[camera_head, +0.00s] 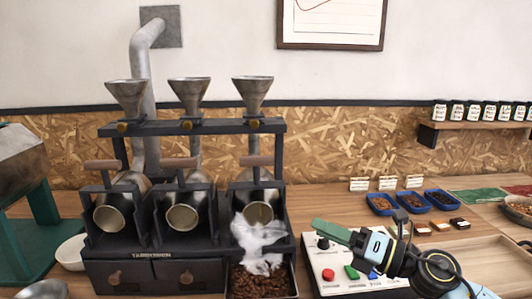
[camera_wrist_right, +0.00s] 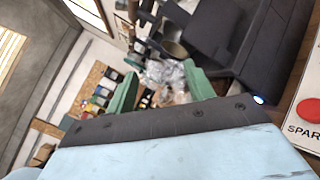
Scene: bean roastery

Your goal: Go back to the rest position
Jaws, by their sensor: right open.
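My right gripper (camera_head: 322,228) is over the white control box (camera_head: 312,268), to the right of the roaster, with its green fingers pointing left. In the right wrist view its two green fingers (camera_wrist_right: 160,78) stand apart with nothing clearly held between them. The control box has a black knob and red, green and blue buttons; my arm hides part of it. My left gripper is not in view.
The dark roaster (camera_head: 183,129) has three drums and three funnels. White smoke (camera_head: 258,240) hangs over brown beans (camera_head: 262,283) in its right tray. Blue bean trays (camera_head: 412,201) stand behind my right arm. A white bowl (camera_head: 71,252) sits left of the roaster.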

